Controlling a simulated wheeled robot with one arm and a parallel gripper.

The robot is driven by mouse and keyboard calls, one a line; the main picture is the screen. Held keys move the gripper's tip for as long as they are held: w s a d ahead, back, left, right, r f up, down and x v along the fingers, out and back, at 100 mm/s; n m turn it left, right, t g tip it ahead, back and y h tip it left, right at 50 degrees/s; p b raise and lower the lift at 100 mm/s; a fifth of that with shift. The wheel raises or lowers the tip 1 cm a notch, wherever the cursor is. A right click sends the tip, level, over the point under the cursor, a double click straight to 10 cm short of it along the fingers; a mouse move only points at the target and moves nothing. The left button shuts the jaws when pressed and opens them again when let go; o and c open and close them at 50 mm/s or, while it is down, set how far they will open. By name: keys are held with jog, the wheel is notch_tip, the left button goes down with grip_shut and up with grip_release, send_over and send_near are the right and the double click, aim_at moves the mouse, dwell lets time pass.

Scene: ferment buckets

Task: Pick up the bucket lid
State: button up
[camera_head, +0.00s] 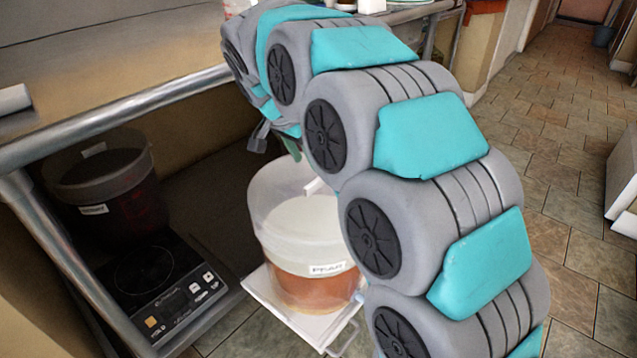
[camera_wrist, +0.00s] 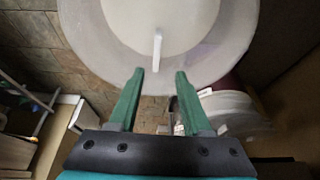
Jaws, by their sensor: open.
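The white bucket lid (camera_head: 300,214) shows through the clear upper wall of a bucket (camera_head: 309,268) labelled "PEAR", above reddish-brown contents. In the wrist view the pale round lid (camera_wrist: 190,15) fills the top middle, with a thin white upright handle (camera_wrist: 157,50) on it. The lid's exact seating in the bucket is unclear. My gripper (camera_wrist: 159,74) is open, its two green fingers apart and empty. In the picture the handle lies just beyond the fingertips, roughly centred between them. In the head view the gripper is mostly hidden behind my arm.
The bucket stands on a white platform (camera_head: 262,288) with a metal handle. A dark-filled bucket (camera_head: 112,205) and a black hot plate or scale (camera_head: 165,290) sit under the metal-edged table (camera_head: 110,108) at left. Open tiled floor (camera_head: 565,125) lies at right.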

aim_at(315, 181)
jog(key=x, duration=0.7)
jog(key=shift+s+d+f+p, duration=0.2)
jog(key=shift+f+p, duration=0.1)
jog(key=shift+p, duration=0.1)
grip_shut()
dwell(1.1)
